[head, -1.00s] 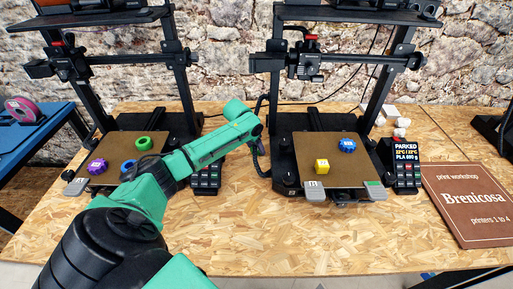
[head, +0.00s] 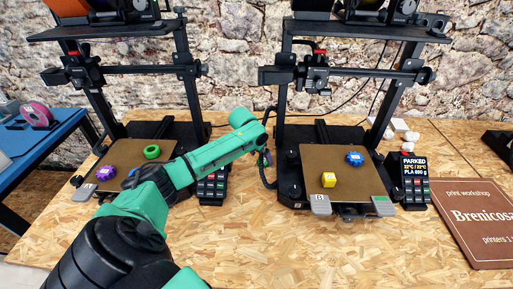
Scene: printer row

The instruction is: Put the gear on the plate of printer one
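A purple gear-like piece (head: 105,172) lies at the left of the plate (head: 124,154) of the left printer. A blue gear-like piece (head: 355,159) lies towards the back right of the plate (head: 345,186) of the right printer. The printer numbers on the plate tags are too small to read. My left arm, green, comes in from the lower left and reaches between the printers. Its gripper end (head: 264,158) is small and mostly hidden beside the right printer's cable; I cannot tell its opening or whether it holds anything. My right gripper is out of view.
A green ring (head: 152,152) and a partly hidden blue piece (head: 131,173) share the left plate. A yellow block (head: 329,180) sits on the right plate. A brown sign (head: 474,220) lies at right. The front of the wooden table (head: 280,240) is clear.

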